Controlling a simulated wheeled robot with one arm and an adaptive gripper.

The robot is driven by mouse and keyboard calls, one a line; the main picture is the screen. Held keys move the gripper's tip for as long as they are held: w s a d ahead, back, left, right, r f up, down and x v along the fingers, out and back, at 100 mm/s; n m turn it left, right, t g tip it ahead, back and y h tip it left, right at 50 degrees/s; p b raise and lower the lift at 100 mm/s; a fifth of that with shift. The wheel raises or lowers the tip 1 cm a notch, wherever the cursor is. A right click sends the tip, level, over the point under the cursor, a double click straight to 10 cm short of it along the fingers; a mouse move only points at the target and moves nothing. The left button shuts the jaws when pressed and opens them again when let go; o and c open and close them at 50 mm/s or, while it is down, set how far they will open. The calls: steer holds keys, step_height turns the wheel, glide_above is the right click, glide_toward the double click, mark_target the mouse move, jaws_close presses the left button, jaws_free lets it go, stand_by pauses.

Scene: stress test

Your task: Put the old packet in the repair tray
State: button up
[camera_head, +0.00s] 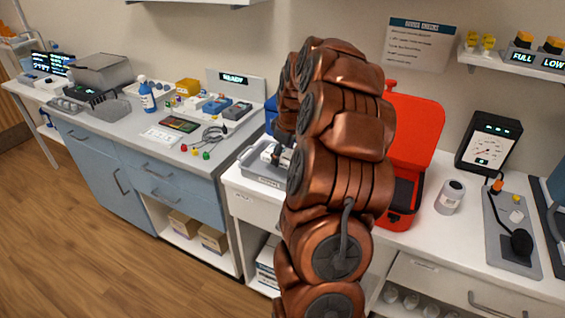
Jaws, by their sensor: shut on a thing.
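A pale grey tray (250,172) sits on the white counter just left of my copper arm. Its front label is too small to read, so I cannot tell if it is the repair tray. A whitish item (267,153) shows at the tray. My gripper (283,154) is a dark shape over the tray's right side, mostly hidden behind my arm. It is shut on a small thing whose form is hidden. I cannot make out the old packet for sure, nor whether the held thing touches the tray.
The left grey bench holds a blue bottle (147,97), small boxes and cables. Wood floor (110,255) is clear at lower left.

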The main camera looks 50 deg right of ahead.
mark_target(284, 156)
step_height(284, 156, down, 4)
steer(key=shift+s+r+p, duration=0.1)
steer(key=shift+r+p, duration=0.1)
steer(key=shift+p, duration=0.3)
steer(key=shift+f, duration=0.4)
steer(key=shift+f, duration=0.15)
steer(key=o, duration=1.3)
steer(key=shift+c, duration=0.2)
steer(key=b+v, duration=0.2)
steer(key=v, duration=1)
